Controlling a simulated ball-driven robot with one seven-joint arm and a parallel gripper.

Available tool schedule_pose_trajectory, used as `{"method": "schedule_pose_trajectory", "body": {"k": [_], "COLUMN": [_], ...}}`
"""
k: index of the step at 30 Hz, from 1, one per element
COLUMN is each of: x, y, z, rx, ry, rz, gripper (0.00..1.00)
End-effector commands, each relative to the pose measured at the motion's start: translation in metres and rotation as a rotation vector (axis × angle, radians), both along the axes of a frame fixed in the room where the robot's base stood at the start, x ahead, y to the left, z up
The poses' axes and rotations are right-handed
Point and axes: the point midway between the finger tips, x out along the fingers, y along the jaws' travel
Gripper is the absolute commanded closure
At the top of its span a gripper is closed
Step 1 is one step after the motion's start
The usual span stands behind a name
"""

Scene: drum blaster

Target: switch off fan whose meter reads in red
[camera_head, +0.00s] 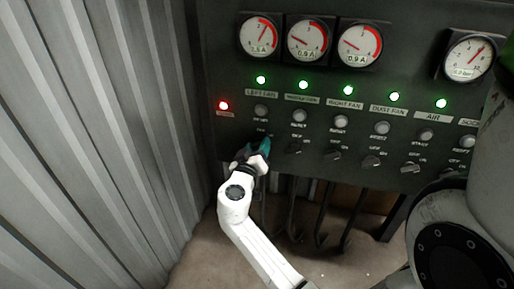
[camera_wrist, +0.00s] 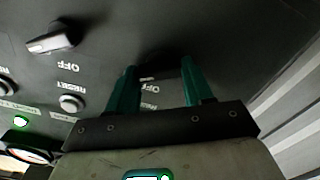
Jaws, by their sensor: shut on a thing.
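The left fan meter (camera_head: 259,36) is the leftmost dial. It reads about 1.5 A, with its needle up at the red band. The middle meter (camera_head: 307,40) and right fan meter (camera_head: 359,43) read 0.9 A, below their red bands. The left fan lamp (camera_head: 260,80) glows green. My gripper (camera_head: 262,150), with teal fingers, is at the left fan switch below its button. In the wrist view my gripper (camera_wrist: 160,88) straddles that spot, shut on the switch. The switch itself is mostly hidden in shadow and behind the fingers, so its position is unclear.
The middle fan switch (camera_head: 295,148) is just right of my gripper; it also shows in the wrist view (camera_wrist: 52,40). A red lamp (camera_head: 223,105) glows at the panel's left. Corrugated wall (camera_head: 110,120) stands close on the left. Cables (camera_head: 325,215) hang below the panel.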

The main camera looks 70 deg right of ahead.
Motion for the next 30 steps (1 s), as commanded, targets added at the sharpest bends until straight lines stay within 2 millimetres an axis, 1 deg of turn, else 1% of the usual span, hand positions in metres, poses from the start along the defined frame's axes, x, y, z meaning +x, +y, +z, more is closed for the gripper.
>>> {"method": "schedule_pose_trajectory", "body": {"k": [1, 3, 8, 14, 20, 30], "x": [0.0002, 0.0002, 0.0004, 0.0011, 0.0021, 0.0030], "y": [0.0002, 0.0002, 0.0003, 0.0007, 0.0010, 0.0010], "z": [-0.0002, -0.0002, -0.0003, -0.0006, -0.0010, -0.0006], "rx": [0.000, 0.000, 0.000, -0.004, -0.014, -0.040], "ry": [0.000, 0.000, 0.006, 0.059, 0.183, 0.497], "rz": [0.001, 0.001, 0.001, 0.002, 0.003, 0.003], "gripper": [0.72, 0.79, 0.79, 0.79, 0.79, 0.79]}}
